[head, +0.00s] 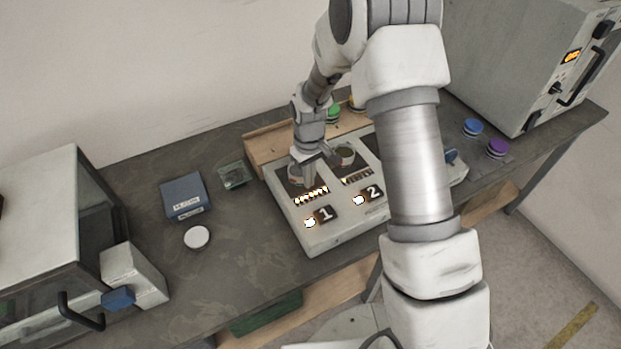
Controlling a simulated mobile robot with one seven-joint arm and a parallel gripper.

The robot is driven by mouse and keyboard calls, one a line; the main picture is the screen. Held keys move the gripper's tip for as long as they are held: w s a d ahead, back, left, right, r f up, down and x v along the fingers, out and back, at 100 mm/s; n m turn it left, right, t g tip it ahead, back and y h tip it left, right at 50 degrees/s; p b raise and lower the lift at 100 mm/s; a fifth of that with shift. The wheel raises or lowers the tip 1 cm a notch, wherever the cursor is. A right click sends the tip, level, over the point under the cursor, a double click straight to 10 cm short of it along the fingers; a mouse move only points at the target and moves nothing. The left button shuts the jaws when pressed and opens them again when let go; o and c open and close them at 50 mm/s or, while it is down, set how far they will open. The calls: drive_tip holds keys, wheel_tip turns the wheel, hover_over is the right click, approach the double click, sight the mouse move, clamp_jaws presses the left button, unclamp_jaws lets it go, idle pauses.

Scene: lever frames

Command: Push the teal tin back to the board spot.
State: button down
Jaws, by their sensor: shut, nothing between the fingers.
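I cannot pick out a clearly teal tin; it may be hidden behind my arm. A green-topped tin (333,113) stands on the wooden board (262,150) behind the white two-panel unit (315,240). No marked spot on the board can be made out. My gripper (314,163) is shut and empty, low over panel 1 of the unit, in front of the board. Its fingertips are small and partly hidden, so contact is unclear.
A blue box (185,196), a white round item (197,237) and a small greenish square (235,175) lie left. My arm hides the unit's right part.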

sight(274, 149)
drive_tip(key=w+a+b, duration=0.1)
drive_tip(key=w+a, duration=0.2)
drive_tip(key=w, duration=0.2)
drive_tip(key=w+a+b, duration=0.1)
drive_tip(key=w+a, duration=0.2)
drive_tip(key=w, duration=0.2)
drive_tip(key=w+a, duration=0.3)
drive_tip(key=w, duration=0.2)
drive_tip(key=shift+w+a+b, duration=0.1)
drive_tip(key=shift+w+b, duration=0.1)
drive_tip(key=shift+b, duration=0.2)
drive_tip(key=shift+s, duration=0.1)
